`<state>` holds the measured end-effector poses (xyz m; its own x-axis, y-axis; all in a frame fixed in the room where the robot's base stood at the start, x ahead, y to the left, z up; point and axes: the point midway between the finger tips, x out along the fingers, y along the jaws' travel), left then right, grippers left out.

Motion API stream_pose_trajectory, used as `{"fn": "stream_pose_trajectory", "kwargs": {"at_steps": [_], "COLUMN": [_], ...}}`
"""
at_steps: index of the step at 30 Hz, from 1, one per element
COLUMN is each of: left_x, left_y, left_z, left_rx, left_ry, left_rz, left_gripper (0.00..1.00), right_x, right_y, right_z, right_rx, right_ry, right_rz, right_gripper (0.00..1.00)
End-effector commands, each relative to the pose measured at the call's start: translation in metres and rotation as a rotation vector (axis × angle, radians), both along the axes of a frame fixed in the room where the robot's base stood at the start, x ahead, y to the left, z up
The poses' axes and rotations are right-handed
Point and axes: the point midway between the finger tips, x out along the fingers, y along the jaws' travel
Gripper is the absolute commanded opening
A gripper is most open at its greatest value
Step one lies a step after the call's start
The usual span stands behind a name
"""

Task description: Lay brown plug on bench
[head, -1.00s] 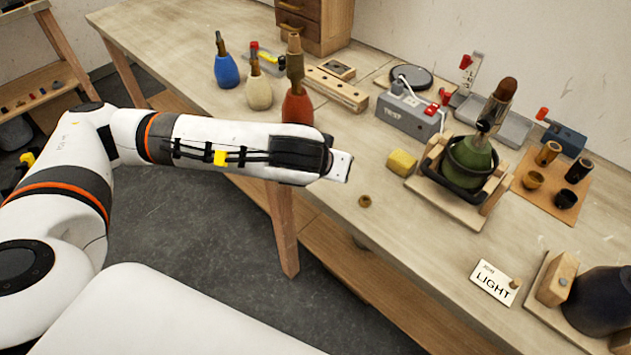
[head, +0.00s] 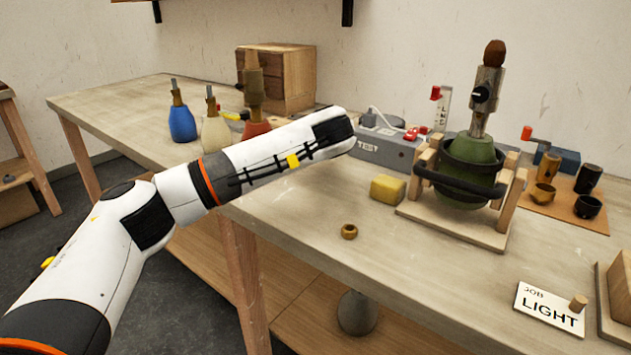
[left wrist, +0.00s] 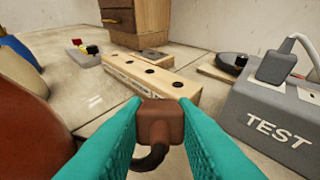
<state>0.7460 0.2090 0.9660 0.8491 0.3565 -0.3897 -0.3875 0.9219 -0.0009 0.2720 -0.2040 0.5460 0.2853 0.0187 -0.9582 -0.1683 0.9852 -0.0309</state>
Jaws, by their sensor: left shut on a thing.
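In the left wrist view the brown plug (left wrist: 161,122) sits between the two teal fingers of my left gripper (left wrist: 160,104), which are shut on it. A dark cord curves below the plug. The plug is in front of a wooden block with holes (left wrist: 150,75); I cannot tell its height above the bench. In the head view my left arm reaches over the bench (head: 290,215), and its own links hide the gripper and plug. My right gripper is not in view.
A grey TEST box (head: 385,148) is right of the plug. Red (head: 256,129), cream (head: 215,132) and blue (head: 182,124) bottle-shaped lamps stand left. A yellow block (head: 388,189), a small brass ring (head: 349,231) and a green lamp in a cradle (head: 462,175) are nearer. Bench front left is clear.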

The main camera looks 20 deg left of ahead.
Motion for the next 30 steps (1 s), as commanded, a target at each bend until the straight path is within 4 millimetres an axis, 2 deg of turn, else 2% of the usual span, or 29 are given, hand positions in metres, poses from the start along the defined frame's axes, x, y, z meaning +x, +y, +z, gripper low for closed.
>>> {"fn": "stream_pose_trajectory", "kwargs": {"at_steps": [1, 6, 21, 30], "left_x": [0.006, 0.016, 0.016, 0.016], "left_y": [0.001, 0.004, 0.006, 0.005], "left_z": [-0.006, 0.001, 0.007, -0.028], "left_rx": [0.005, 0.018, 0.021, 0.021], "left_ry": [-0.016, -0.041, -0.045, -0.044], "left_rz": [0.012, 0.035, 0.038, 0.037], "left_gripper": [0.00, 0.00, 0.00, 0.00], "right_x": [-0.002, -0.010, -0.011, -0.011], "right_y": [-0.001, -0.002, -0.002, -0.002], "right_z": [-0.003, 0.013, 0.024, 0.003], "right_rx": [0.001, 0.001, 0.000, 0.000], "right_ry": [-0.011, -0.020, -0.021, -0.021], "right_rz": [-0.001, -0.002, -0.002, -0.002], "right_gripper": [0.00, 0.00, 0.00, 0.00]}}
